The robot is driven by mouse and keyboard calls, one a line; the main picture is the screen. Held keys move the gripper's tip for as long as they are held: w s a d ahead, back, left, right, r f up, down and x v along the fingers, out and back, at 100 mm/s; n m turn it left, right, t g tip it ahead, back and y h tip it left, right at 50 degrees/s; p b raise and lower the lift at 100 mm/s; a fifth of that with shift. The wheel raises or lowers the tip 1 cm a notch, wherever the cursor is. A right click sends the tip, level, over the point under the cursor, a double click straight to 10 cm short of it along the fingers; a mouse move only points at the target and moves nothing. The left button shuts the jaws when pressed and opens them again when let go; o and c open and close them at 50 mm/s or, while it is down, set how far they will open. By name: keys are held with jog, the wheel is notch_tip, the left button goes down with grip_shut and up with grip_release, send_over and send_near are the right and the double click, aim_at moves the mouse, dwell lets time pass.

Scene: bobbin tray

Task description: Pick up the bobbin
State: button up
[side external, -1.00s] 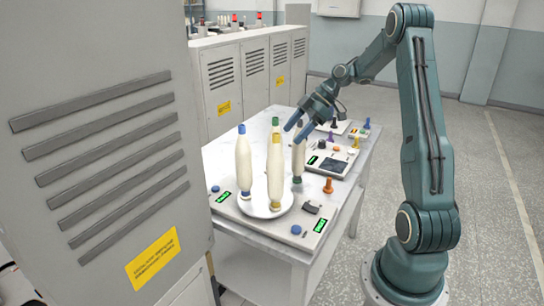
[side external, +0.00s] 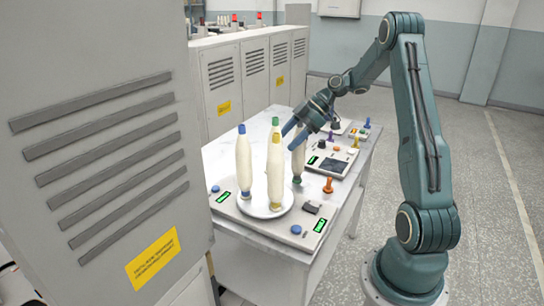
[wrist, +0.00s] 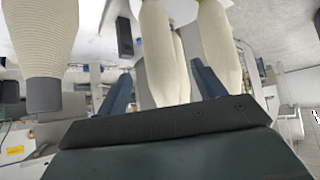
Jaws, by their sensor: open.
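Several cream bobbins stand upright on the table. In the side view, a blue-topped bobbin (side external: 243,168) and a yellow-topped bobbin (side external: 275,175) stand on a round white plate (side external: 265,211), with a green-topped one (side external: 275,121) mostly hidden behind. Another bobbin (side external: 298,162) with a dark base stands to their right, its top hidden by my gripper (side external: 292,134). My gripper is open at the height of the bobbin tops. In the wrist view, bobbins (wrist: 163,55) show between and beyond the open fingers (wrist: 163,84); one large bobbin (wrist: 42,45) is left of them. Contact cannot be told.
The panel carries an orange knob (side external: 328,185), a blue button (side external: 215,189) and green displays (side external: 320,225). A second panel with a dark screen (side external: 326,165) lies behind. A grey cabinet (side external: 110,150) stands close on the left. Little room separates the bobbins.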

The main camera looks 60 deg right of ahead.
jog(key=shift+x, duration=2.35)
jog(key=c, duration=1.1)
jog(key=shift+r, duration=0.2)
notch_tip(320, 180, up, 10)
jog(key=shift+f, duration=0.15)
